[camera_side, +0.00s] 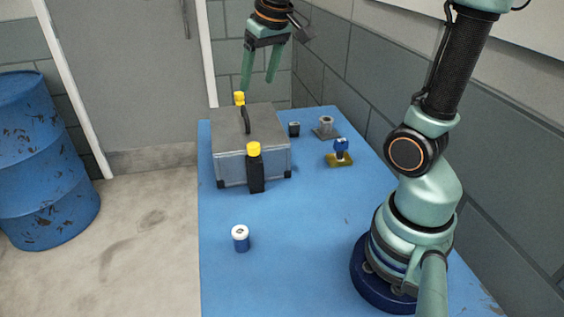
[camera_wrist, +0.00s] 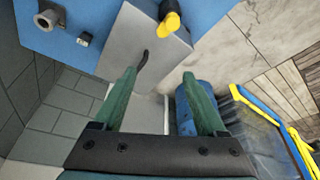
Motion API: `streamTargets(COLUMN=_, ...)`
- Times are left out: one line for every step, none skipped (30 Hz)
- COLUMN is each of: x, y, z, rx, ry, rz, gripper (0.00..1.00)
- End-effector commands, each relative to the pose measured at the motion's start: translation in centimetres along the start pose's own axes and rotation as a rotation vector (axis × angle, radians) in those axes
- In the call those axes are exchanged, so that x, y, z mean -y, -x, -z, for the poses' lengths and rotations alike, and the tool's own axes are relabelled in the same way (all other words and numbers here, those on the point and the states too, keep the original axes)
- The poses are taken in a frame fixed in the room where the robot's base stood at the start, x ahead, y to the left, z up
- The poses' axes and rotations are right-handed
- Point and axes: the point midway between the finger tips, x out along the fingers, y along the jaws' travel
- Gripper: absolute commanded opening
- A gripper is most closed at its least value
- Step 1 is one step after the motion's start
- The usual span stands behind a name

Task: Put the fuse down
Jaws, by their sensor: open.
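My gripper (camera_side: 258,84) is open and empty, high above the far end of the blue table. In the wrist view my gripper (camera_wrist: 160,88) shows two green fingers spread apart with nothing between them. A short cylinder (camera_side: 241,239) with a white top and blue body stands upright alone near the table's front left. It may be the fuse, but I cannot tell for sure. It is well apart from my gripper and does not show in the wrist view.
A grey case (camera_side: 232,168) with a black handle stands at the table's far left. Yellow-topped black items (camera_side: 255,170) are at its front and back. A flanged grey pipe (camera_side: 326,126), dark block (camera_side: 294,129) and blue-topped piece (camera_side: 340,151) stand right of it. The table's front middle is clear.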

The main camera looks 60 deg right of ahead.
Motion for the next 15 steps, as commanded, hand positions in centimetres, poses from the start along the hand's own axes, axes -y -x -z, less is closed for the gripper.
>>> streamTargets(x=1.3, y=0.7, z=-1.6, rx=-0.026, ry=0.039, rz=0.013, gripper=0.74)
streamTargets(x=1.9, y=0.9, z=-2.4, rx=-0.041, ry=0.059, rz=0.02, gripper=0.74)
streamTargets(x=2.6, y=1.1, z=-3.6, rx=-0.058, ry=0.085, rz=0.029, gripper=0.74)
streamTargets(x=3.1, y=1.2, z=-4.5, rx=-0.07, ry=0.105, rz=0.036, gripper=0.74)
streamTargets(x=3.5, y=1.2, z=-5.3, rx=-0.082, ry=0.122, rz=0.043, gripper=0.74)
streamTargets(x=4.0, y=1.3, z=-6.3, rx=-0.097, ry=0.144, rz=0.052, gripper=0.74)
streamTargets(x=4.4, y=1.2, z=-7.0, rx=-0.106, ry=0.16, rz=0.058, gripper=0.74)
streamTargets(x=4.7, y=1.2, z=-7.7, rx=-0.116, ry=0.173, rz=0.064, gripper=0.74)
streamTargets(x=5.0, y=1.1, z=-8.5, rx=-0.128, ry=0.19, rz=0.071, gripper=0.74)
streamTargets(x=5.2, y=1.0, z=-9.0, rx=-0.134, ry=0.201, rz=0.076, gripper=0.74)
streamTargets(x=5.4, y=0.9, z=-9.4, rx=-0.14, ry=0.21, rz=0.079, gripper=0.74)
streamTargets(x=5.6, y=0.8, z=-9.9, rx=-0.147, ry=0.22, rz=0.084, gripper=0.74)
streamTargets(x=5.7, y=0.8, z=-10.2, rx=-0.152, ry=0.226, rz=0.087, gripper=0.74)
streamTargets(x=5.8, y=0.7, z=-10.4, rx=-0.154, ry=0.231, rz=0.089, gripper=0.74)
streamTargets(x=5.9, y=0.7, z=-10.6, rx=-0.158, ry=0.235, rz=0.091, gripper=0.74)
